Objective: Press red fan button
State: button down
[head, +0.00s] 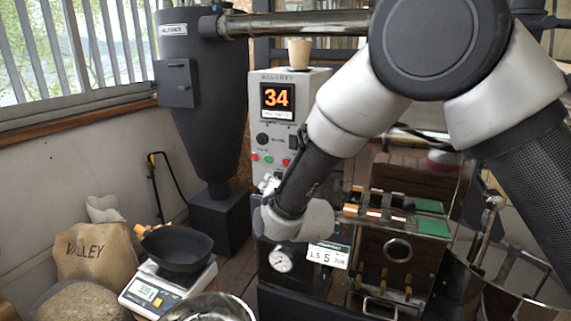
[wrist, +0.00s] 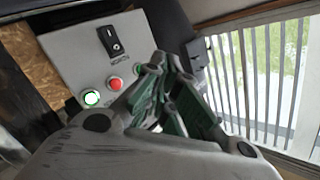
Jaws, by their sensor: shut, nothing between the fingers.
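The grey control panel (head: 290,118) carries an orange "34" display, a black knob and a row of small buttons. Red buttons (head: 255,157) and (head: 284,162) flank a green button (head: 269,159); their labels are too small to read.
A beige cup (head: 299,54) stands on top of the panel. A dark cyclone hopper (head: 205,90) rises to its left. A black bowl (head: 177,248) sits on a scale (head: 168,290) at lower left, near a VALLEY sack (head: 92,255). A gauge (head: 281,260) is below my gripper.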

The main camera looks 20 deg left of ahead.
jog(key=w, duration=0.8)
jog(key=shift+w+d, duration=0.3)
jog(key=shift+d, duration=0.05)
jog(key=shift+w, duration=0.15)
dwell(1.0)
jog(key=shift+w, duration=0.3)
jog(key=shift+w+d, duration=0.1)
jog(key=shift+w, duration=0.3)
dwell(0.6)
jog(key=shift+s, duration=0.85)
jog(key=shift+s, duration=0.1)
jog(key=s, duration=0.4)
jog(key=shift+s+a, duration=0.25)
jog(key=shift+s, duration=0.15)
